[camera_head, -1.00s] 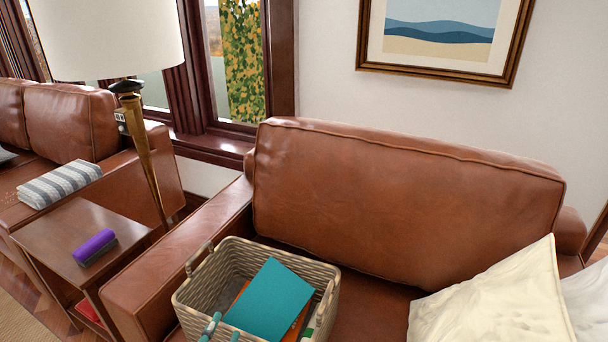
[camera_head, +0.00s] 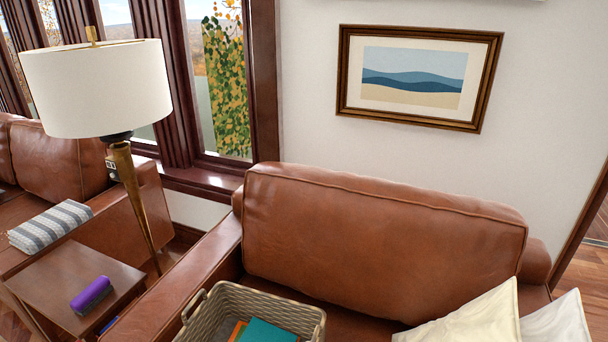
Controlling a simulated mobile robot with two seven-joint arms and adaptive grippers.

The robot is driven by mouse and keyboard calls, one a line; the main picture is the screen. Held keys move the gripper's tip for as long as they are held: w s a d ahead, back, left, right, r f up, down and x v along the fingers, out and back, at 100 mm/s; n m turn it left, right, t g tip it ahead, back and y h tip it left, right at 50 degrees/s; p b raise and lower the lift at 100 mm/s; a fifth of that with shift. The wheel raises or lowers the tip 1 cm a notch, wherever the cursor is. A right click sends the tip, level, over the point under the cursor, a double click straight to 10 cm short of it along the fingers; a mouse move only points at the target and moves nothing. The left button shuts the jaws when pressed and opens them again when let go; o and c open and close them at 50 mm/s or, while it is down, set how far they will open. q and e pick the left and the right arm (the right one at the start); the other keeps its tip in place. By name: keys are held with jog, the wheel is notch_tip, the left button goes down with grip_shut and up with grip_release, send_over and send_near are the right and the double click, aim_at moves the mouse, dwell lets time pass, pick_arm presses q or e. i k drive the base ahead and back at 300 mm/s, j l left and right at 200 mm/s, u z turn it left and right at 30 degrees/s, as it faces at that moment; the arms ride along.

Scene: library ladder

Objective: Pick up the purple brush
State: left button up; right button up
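The purple brush (camera_head: 91,295) lies on the top of a small brown side table (camera_head: 58,270) at the lower left. Its upper part is purple, with a darker side below. Nothing touches it except the table top. Neither of my grippers is in view.
A floor lamp (camera_head: 97,88) with a white shade rises behind the side table. A folded striped towel (camera_head: 50,227) lies on the left sofa. A leather armchair (camera_head: 380,238) stands right of the table, holding a wicker basket (camera_head: 312,322) with books and pale cushions (camera_head: 470,320).

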aim_at(86, 301)
jog(key=u, duration=1.5)
jog(key=i+j+u, duration=0.2)
jog(key=u, duration=0.15)
jog(key=i, duration=0.05)
